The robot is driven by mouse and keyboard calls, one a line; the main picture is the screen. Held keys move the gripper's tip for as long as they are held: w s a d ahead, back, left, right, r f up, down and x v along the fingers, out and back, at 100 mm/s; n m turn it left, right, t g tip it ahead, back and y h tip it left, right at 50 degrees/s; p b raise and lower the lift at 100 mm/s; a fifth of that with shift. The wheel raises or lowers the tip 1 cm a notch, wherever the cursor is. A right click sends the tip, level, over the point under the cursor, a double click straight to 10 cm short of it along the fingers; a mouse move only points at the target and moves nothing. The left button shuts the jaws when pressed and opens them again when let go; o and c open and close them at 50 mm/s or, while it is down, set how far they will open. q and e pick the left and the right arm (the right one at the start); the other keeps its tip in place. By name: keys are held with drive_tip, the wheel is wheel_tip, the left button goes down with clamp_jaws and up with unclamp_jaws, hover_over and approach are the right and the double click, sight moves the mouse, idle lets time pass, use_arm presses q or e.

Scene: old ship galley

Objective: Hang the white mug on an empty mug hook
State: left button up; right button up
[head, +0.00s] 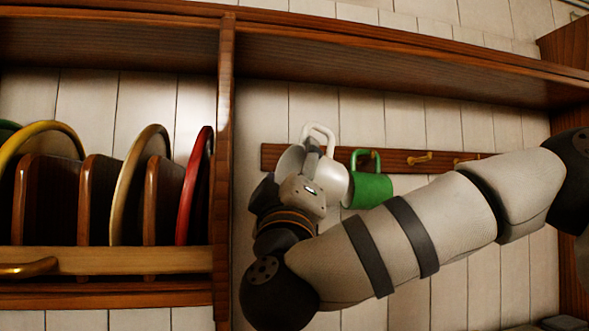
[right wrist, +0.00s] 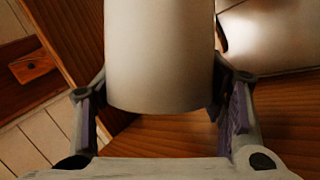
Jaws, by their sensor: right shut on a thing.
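My right gripper (head: 312,158) is shut on the white mug (head: 332,178) in front of the hook rail (head: 394,162). The mug's handle (head: 319,130) points up and overlaps the rail's left part. I cannot tell whether a hook is inside the handle. In the right wrist view the mug's pale body (right wrist: 160,60) is between the two fingers (right wrist: 163,112). A green mug (head: 371,191) hangs on a hook just right of the white mug. Further right, a brass hook (head: 420,158) is empty, and another hook (head: 462,160) is partly hidden by my arm. My left gripper is out of view.
A wooden shelf (head: 400,50) runs above the rail. A wooden upright (head: 224,170) separates the rail area from a plate rack (head: 110,260) with several plates on the left. The green mug is close to the white mug's right side.

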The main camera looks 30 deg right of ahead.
drive_tip(key=w+d+f, duration=0.1)
drive_tip(key=w+d, duration=0.1)
drive_tip(key=w, duration=0.9)
drive_tip(key=shift+d+f, duration=0.15)
drive_tip(key=shift+d, duration=0.25)
idle(0.3)
idle(0.4)
drive_tip(key=o, duration=1.4)
drive_tip(key=shift+o, duration=0.2)
drive_tip(key=shift+f, duration=0.1)
drive_tip(key=shift+o, duration=1.2)
drive_tip(key=shift+s, duration=0.15)
